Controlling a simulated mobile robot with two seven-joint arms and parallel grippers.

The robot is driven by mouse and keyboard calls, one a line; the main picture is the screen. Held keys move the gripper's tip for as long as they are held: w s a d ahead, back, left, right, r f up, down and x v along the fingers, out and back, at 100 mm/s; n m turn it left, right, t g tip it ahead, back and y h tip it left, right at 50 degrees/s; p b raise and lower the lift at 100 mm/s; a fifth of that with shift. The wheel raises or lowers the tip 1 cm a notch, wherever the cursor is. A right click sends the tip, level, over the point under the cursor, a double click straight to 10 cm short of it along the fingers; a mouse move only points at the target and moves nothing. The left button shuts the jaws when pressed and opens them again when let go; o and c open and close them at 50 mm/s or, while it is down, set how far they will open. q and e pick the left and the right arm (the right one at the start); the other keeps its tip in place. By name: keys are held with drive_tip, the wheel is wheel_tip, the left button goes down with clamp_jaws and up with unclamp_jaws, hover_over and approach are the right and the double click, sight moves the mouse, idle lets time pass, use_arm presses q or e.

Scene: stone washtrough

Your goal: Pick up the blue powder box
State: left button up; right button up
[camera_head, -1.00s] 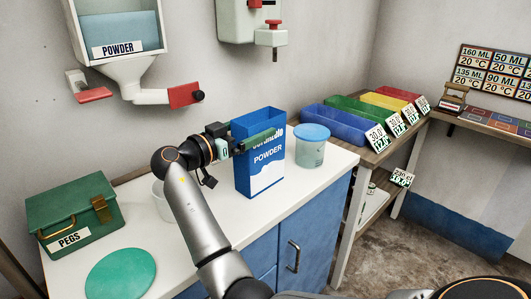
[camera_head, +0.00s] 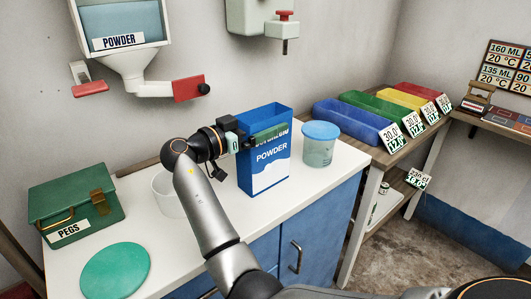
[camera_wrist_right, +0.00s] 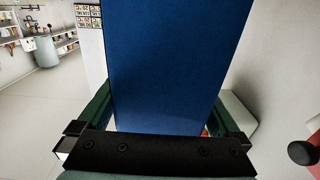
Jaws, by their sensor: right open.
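The blue powder box (camera_head: 264,152), with a white lower part and a POWDER label, stands upright on the white counter (camera_head: 215,230). My right gripper (camera_head: 272,130) reaches it from the left, near its upper part. One green finger lies across the near face; the other is hidden behind the box in the head view. In the right wrist view the box's plain blue side (camera_wrist_right: 165,65) rises between the two green fingers of the right gripper (camera_wrist_right: 162,105). The jaws are open around the box. My left gripper is not in view.
A jar with a blue lid (camera_head: 320,144) stands close right of the box. A white cup (camera_head: 167,194) sits under my right arm. A green PEGS box (camera_head: 76,204) and green disc (camera_head: 115,270) are at left. A powder dispenser (camera_head: 122,50) hangs on the wall.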

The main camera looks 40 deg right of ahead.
drive_tip(key=shift+c, duration=0.2)
clamp_jaws()
drive_tip(key=shift+r, duration=0.15)
idle(0.6)
